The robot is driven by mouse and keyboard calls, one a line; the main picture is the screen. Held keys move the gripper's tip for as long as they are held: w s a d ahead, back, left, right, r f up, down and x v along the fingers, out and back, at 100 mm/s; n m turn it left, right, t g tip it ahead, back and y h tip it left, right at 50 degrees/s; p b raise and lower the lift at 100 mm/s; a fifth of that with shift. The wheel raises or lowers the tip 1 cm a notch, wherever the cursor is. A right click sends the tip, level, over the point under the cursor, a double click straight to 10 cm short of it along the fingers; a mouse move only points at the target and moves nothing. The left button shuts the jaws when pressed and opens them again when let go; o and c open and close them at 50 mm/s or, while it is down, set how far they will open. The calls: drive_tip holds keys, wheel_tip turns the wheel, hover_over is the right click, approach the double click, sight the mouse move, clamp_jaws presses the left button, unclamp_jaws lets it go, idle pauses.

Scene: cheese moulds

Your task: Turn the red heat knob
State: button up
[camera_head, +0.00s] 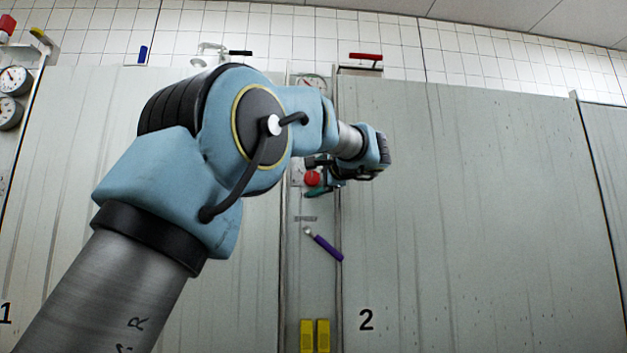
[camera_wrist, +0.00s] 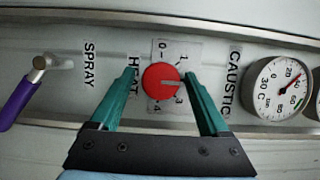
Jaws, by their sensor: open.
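The red heat knob (camera_wrist: 161,81) sits on a pale dial plate (camera_wrist: 186,50) marked from 0 to 4, beside the word HEAT (camera_wrist: 134,76). In the head view the knob (camera_head: 312,178) shows on the narrow panel between two large grey panels. My gripper (camera_wrist: 160,76) has green fingers, spread open, one on each side of the knob. A gap seems to show between each fingertip and the knob; I cannot tell how far they reach in depth. In the head view my gripper (camera_head: 318,180) is partly hidden by my own wrist.
A purple-handled lever (camera_wrist: 20,97) labelled SPRAY is on the left in the wrist view. A round gauge (camera_wrist: 279,88) is on the right, past the CAUSTIC label (camera_wrist: 234,80). Yellow blocks (camera_head: 314,336) sit low on the panel. A red handle (camera_head: 366,57) is above.

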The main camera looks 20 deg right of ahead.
drive_tip(key=s+b, duration=0.3)
drive_tip(key=s, duration=0.7)
drive_tip(key=shift+s+d, duration=0.4)
drive_tip(key=shift+d, duration=0.05)
